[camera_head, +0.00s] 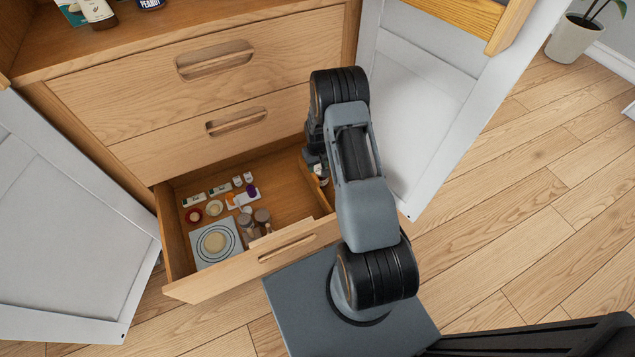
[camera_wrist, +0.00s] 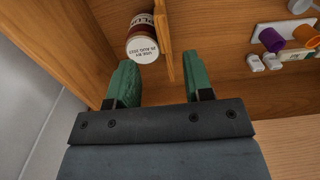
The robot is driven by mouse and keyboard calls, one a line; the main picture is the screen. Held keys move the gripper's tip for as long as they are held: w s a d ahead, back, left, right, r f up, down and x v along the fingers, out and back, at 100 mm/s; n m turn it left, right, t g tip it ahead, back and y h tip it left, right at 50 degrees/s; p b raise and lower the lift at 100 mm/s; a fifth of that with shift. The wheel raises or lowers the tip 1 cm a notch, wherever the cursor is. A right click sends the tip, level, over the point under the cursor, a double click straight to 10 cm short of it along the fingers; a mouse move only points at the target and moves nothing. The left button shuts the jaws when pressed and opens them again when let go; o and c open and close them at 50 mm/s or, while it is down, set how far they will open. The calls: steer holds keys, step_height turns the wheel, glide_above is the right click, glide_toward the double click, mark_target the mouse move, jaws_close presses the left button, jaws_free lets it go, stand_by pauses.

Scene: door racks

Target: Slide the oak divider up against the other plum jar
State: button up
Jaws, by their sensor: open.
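The oak divider (camera_wrist: 164,40) is a thin upright board inside the open drawer. In the wrist view its near end lies between the two green fingertips of my gripper (camera_wrist: 158,78), which is open, with a gap on both sides. It also shows in the head view (camera_head: 316,191) as a strip near the drawer's right side. A plum jar (camera_wrist: 143,47) with a dark red body and a white printed end lies left of the divider in the wrist view, very close to it; whether they touch is unclear. I cannot make out a second plum jar.
The drawer floor between these and the divider is clear. White doors stand open on both sides.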

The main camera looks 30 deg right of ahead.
mark_target(317, 181)
step_height(317, 181, down, 12)
steer(key=b, duration=0.2)
steer(key=shift+r+b, duration=0.15)
steer(key=shift+b, duration=0.2)
steer(key=shift+c, duration=0.2)
jaws_close()
